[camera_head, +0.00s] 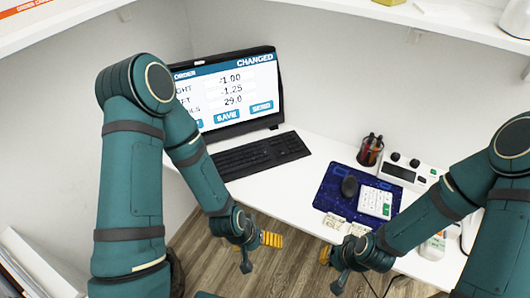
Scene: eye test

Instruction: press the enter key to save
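The black keyboard (262,155) lies on the white desk in front of the monitor (228,95). Its enter key is too small to make out. The screen reads "CHANGED", with values -1.00, -1.25 and 29.0 and blue buttons including "SAVE". My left arm passes in front of the screen's left part and the keyboard's left end. My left gripper (257,250) hangs below the keyboard, beyond the desk's front edge, apart from the keys. My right gripper (334,268) is at the lower right, near the desk's front edge. Finger opening is unclear on both.
Behind are a pen cup (370,150) and a white device (408,172). Small pale items lie at the front edge. Desk between keyboard and mat is clear.

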